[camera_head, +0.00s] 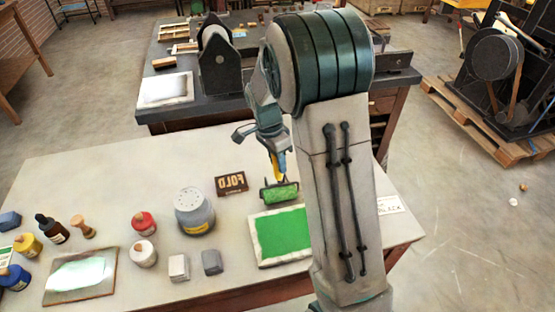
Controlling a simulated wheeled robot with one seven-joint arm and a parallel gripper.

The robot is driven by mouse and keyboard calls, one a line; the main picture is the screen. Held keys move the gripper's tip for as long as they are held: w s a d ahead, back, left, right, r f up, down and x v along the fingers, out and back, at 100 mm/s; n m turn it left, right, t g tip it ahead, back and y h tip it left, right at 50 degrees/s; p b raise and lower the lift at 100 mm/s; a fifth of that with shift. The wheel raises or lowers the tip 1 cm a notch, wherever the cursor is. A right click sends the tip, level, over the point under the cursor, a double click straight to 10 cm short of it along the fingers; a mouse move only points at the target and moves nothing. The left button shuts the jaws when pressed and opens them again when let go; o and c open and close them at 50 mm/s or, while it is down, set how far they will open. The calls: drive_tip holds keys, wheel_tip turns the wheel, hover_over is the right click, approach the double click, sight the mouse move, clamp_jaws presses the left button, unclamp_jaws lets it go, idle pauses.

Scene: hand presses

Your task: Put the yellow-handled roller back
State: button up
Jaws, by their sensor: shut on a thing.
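The yellow-handled roller (280,192) is in the head view, right of the middle of the pale table. Its drum is green, and part of its yellow handle shows above it. My gripper (278,156) is shut on the roller's handle from above. The drum is just behind the green inked slab (283,236), which has a pale rim. I cannot tell whether the drum touches the table. My arm hides the area right of the roller, and no stand for the roller is plainly visible.
A dark sign reading FOLD in mirrored letters (231,183) stands left of the roller. A grey tin (193,212), small blocks (178,268), jars (143,252) and a second slab (82,276) fill the left side. A dark bench (150,118) stands behind. The table's back left is clear.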

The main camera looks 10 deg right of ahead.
drive_tip(key=shift+f, duration=0.25)
idle(0.3)
drive_tip(key=o, duration=1.6)
drive_tip(key=shift+o, duration=0.2)
drive_tip(key=shift+r, duration=0.15)
drive_tip(key=shift+r+p, duration=2.5)
drive_tip(key=shift+r, duration=1.4)
